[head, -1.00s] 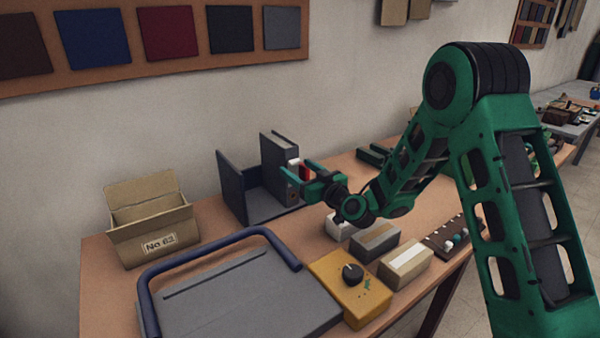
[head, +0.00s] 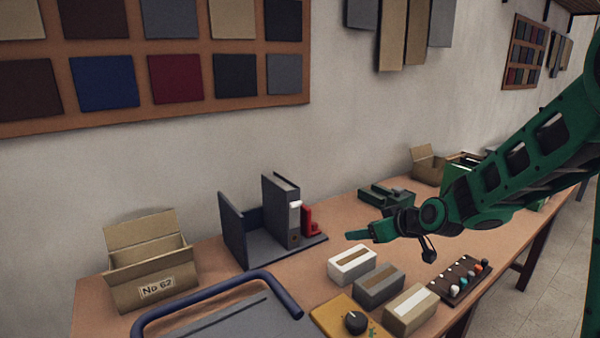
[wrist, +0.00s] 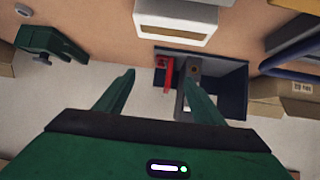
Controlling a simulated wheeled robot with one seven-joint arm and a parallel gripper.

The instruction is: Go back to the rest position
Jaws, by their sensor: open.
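My gripper (head: 366,236) is open and empty in the head view. It is held above the table, to the right of the grey book stand and apart from it. In the wrist view its two fingers (wrist: 158,95) are spread, with nothing between them close by. My green arm reaches in from the right edge of the head view. The grey stand (head: 238,234) holds a grey binder (head: 281,211), and a small red item (head: 308,222) stands beside the binder. The stand and red item (wrist: 169,80) also show in the wrist view.
Three small boxes, white (head: 351,265), grey (head: 379,286) and tan (head: 410,309), sit at the front. A knobbed strip (head: 462,280) is to their right.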

